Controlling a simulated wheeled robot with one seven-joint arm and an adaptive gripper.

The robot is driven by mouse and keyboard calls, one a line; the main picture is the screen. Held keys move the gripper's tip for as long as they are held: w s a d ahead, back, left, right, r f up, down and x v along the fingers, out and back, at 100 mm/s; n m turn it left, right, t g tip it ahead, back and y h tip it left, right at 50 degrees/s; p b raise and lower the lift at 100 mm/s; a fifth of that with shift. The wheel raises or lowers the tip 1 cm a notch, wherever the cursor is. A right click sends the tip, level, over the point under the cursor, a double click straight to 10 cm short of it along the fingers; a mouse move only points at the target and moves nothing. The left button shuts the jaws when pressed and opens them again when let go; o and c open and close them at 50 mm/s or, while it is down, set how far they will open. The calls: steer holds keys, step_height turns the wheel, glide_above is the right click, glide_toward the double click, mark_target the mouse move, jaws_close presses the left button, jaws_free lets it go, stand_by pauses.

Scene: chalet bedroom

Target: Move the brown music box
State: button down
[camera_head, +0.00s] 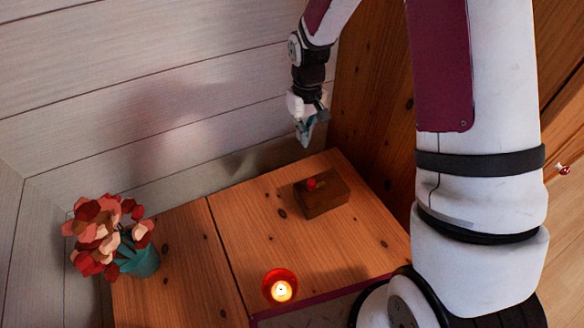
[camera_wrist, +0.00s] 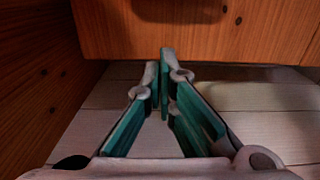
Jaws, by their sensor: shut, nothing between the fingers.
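The brown music box (camera_head: 323,196) sits on the wooden tabletop (camera_head: 255,225), near its back right part. It is a small wooden block with a red knob on top. My gripper (camera_head: 305,138) is above the far edge of the tabletop, behind the box and apart from it. In the wrist view my gripper (camera_wrist: 165,60) has its teal-lined fingers closed together at the tips, with nothing between them. The box does not show in the wrist view.
A lit red candle (camera_head: 281,287) stands near the front of the tabletop. A teal vase with red and pink flowers (camera_head: 140,258) stands at its left end. A plank wall (camera_head: 150,90) is behind, and a wooden panel (camera_head: 372,110) rises at the right.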

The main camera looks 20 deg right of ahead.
steer(key=f+b, duration=0.2)
steer(key=f, duration=0.3)
steer(key=f+b, duration=0.2)
steer(key=f, duration=0.3)
steer(key=shift+w+a+f, duration=0.15)
steer(key=shift+a+f, duration=0.05)
steer(key=shift+f, duration=0.05)
steer(key=s, duration=0.1)
steer(key=s+b, duration=0.1)
steer(key=shift+s+d+f, duration=0.2)
steer(key=shift+s+d, duration=0.15)
steer(key=shift+s, duration=0.05)
steer(key=shift+s+d, duration=0.1)
steer(key=shift+s, duration=0.45)
steer(key=shift+s, duration=0.1)
